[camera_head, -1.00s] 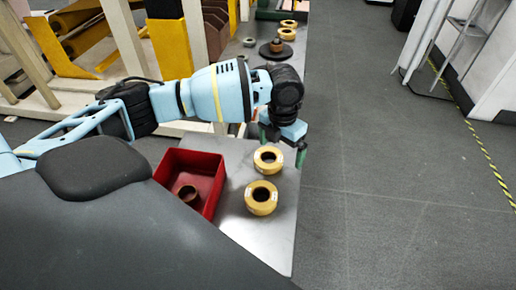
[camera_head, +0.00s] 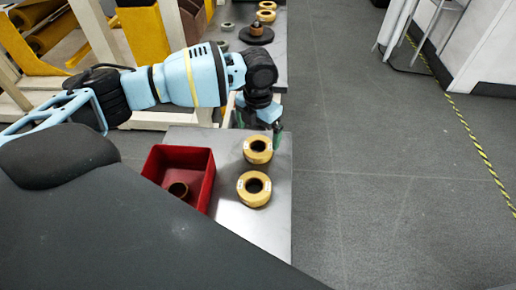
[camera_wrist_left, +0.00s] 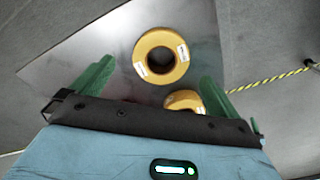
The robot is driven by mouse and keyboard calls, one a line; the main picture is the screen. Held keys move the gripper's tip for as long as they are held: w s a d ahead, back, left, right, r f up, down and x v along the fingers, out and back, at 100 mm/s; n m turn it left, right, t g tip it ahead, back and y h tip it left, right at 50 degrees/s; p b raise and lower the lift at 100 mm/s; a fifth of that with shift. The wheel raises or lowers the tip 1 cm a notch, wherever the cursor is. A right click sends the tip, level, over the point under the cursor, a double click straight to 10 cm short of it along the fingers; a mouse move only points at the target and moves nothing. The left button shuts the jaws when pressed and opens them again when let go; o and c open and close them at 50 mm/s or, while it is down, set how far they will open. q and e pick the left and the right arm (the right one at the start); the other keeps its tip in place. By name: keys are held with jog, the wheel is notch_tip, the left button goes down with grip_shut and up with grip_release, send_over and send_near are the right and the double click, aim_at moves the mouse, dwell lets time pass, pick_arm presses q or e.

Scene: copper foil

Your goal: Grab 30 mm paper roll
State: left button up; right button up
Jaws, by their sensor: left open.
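Two yellow tape-like paper rolls lie flat on the grey metal table (camera_head: 228,212): a farther roll (camera_head: 258,158) and a nearer roll (camera_head: 254,201). I cannot read their widths. My left gripper (camera_head: 260,130) is above the table's far end, just beyond the farther roll. Its green fingers are apart and empty. In the left wrist view, one roll (camera_wrist_left: 145,46) shows whole ahead of the open fingers (camera_wrist_left: 155,88). Another roll (camera_wrist_left: 182,98) lies closer to the gripper and is partly hidden by its dark edge. My right gripper does not show.
Another table behind holds more yellow rolls (camera_head: 266,16) and a dark disc (camera_head: 256,36). Open floor (camera_head: 380,190) lies right of the table.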

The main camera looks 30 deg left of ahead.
aim_at(257, 144)
pick_arm(q)
jog(key=shift+s+f, duration=0.2)
jog(key=shift+f, duration=1.1)
jog(key=shift+s+f, duration=0.2)
jog(key=shift+f, duration=1.1)
jog(key=c, duration=1.1)
